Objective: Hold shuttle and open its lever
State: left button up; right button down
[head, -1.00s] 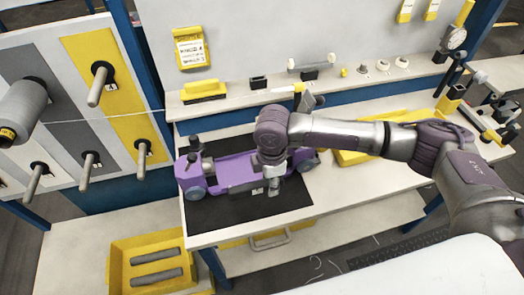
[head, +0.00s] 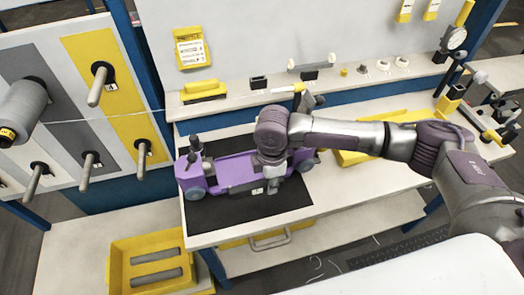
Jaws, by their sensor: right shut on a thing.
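The purple shuttle (head: 228,171) lies on the black mat (head: 215,213) on the white table. The arm's wrist hides part of the shuttle and most of the fingers. My left gripper is not in the head view.
A rack with a grey spool (head: 22,107) and several pegs stands at the left. A yellow bin (head: 150,262) with grey rolls sits below. A yellow tray (head: 352,157) lies behind my right arm. A shelf (head: 232,103) with small tools runs along the back.

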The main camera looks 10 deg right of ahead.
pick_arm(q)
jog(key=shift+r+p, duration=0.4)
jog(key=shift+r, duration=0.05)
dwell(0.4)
